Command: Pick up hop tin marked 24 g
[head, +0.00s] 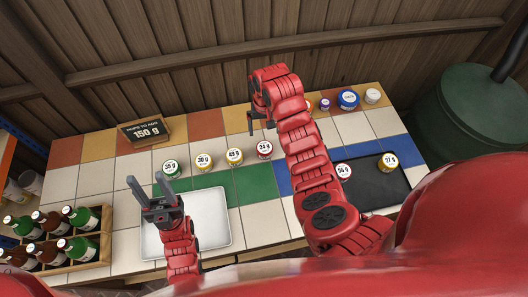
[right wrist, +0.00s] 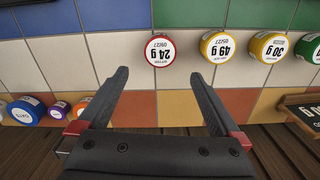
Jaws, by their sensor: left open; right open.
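The red-rimmed hop tin marked 24 g (head: 264,148) stands on the tiled counter, at the right end of a row of tins. In the right wrist view the 24 g tin (right wrist: 160,51) appears upside down, just beyond and between the fingertips. My right gripper (head: 251,124) is partly hidden by its own arm in the head view; in the right wrist view the right gripper (right wrist: 161,76) is open and empty, apart from the tin. My left gripper (head: 146,179) is open and empty above the white tray.
Tins marked 49 g (head: 234,156), 30 g (head: 203,161) and 35 g (head: 171,168) stand left of it. A black tray (head: 375,197) holds two tins at right. A white tray (head: 212,212), bottle crate (head: 98,257) and 150 g sign (head: 146,132) also show.

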